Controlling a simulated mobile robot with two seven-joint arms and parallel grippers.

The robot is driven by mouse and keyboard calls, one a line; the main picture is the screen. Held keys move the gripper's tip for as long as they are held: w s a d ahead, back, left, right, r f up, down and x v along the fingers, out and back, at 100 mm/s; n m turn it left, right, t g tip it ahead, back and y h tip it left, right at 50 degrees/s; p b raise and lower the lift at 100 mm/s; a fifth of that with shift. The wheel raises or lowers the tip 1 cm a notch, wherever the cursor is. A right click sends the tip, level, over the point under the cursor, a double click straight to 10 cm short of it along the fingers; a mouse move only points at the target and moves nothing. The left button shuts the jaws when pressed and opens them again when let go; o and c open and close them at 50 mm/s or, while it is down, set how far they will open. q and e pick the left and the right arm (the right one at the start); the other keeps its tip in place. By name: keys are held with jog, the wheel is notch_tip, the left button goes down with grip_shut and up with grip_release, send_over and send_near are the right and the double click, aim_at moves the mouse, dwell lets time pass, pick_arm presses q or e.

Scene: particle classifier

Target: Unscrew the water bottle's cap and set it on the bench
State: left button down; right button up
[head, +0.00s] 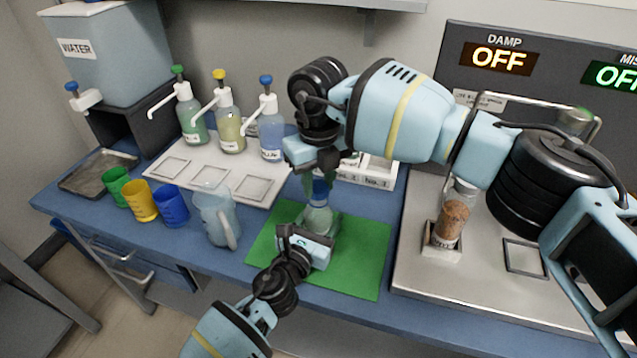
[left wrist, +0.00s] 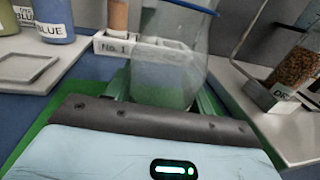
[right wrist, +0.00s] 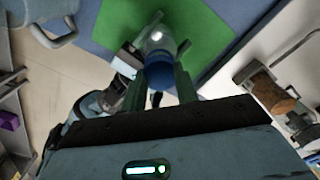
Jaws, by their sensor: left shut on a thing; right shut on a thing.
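The water bottle (head: 322,222) is clear and stands upright on the green mat (head: 362,262). It fills the upper middle of the left wrist view (left wrist: 168,75). My left gripper (head: 312,236) is shut around the bottle's body from the front. My right gripper (head: 320,180) points down from above and is shut on the blue cap (head: 320,193) at the bottle's top. In the right wrist view the cap (right wrist: 160,75) sits between the fingers, over the bottle. I cannot tell whether the cap is still threaded on the neck.
A clear jug (head: 213,212) and coloured cups (head: 170,205) stand left of the mat. Behind are pump bottles (head: 228,125) on a white tray (head: 190,184) and a small rack (head: 372,172). Right is a metal machine (head: 480,270) with a jar (head: 452,222). Bare mat shows on the right.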

aim_at(319, 187)
jog(key=shift+r, duration=0.55)
jog(key=shift+r, duration=1.95)
pick_arm(q)
jog(key=shift+c, duration=2.3)
grip_release()
jog(key=shift+s+a, duration=0.25)
jog(key=shift+s, duration=0.15)
pick_arm(e)
jog(key=shift+r, duration=0.2)
pick_arm(q)
jog(key=v, duration=1)
jog(key=shift+p, duration=0.4)
pick_arm(e)
jog(key=shift+r, duration=0.85)
pick_arm(q)
jog(key=shift+s+a, duration=0.25)
jog(key=shift+s, duration=0.25)
